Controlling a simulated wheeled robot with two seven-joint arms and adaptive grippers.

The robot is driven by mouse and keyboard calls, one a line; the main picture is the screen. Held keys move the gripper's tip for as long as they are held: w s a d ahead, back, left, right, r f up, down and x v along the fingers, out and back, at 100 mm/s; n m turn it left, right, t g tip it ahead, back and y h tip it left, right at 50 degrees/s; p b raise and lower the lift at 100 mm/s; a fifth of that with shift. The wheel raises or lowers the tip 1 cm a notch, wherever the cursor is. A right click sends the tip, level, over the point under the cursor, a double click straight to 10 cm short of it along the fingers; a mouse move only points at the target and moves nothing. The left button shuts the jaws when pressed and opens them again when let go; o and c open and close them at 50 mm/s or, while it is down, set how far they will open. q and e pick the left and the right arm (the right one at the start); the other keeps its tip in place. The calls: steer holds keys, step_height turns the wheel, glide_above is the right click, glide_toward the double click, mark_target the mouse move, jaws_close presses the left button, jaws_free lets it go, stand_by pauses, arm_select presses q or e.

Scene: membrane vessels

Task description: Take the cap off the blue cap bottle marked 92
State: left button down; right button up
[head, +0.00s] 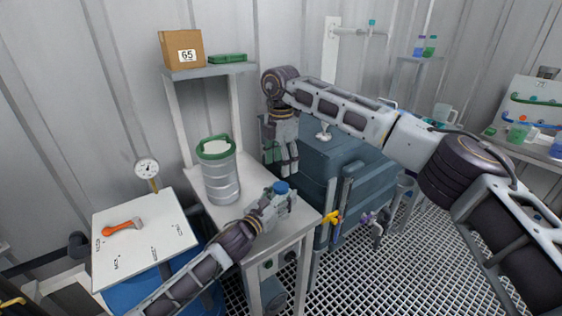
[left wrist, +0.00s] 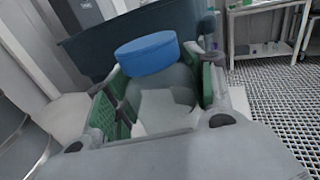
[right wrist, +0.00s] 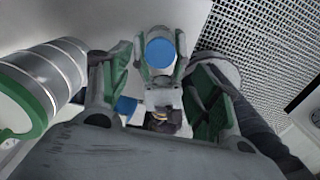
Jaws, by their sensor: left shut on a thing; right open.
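The bottle with a blue cap (head: 281,187) is held at the front right of the white table. Its cap is on. In the left wrist view the blue cap (left wrist: 147,53) sits above a pale grey body (left wrist: 165,105) between green-padded fingers. No number is readable on it. My left gripper (head: 282,202) is shut on the bottle's body. My right gripper (head: 282,167) points down, open and empty, above and behind the cap, apart from it. In the right wrist view the cap (right wrist: 160,52) shows beyond the open fingers (right wrist: 160,95).
A metal keg with a green rim (head: 221,178) stands on the white table (head: 225,213), left of the bottle. A raised shelf (head: 208,70) holds a box marked 65 (head: 181,48) and a green case (head: 228,58). A dark teal cabinet (head: 345,150) stands right of the table.

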mark_target(281, 186)
steer(key=shift+f, duration=0.15)
steer(key=shift+f, duration=3.85)
steer(key=shift+c, duration=0.3)
steer(key=c, duration=1)
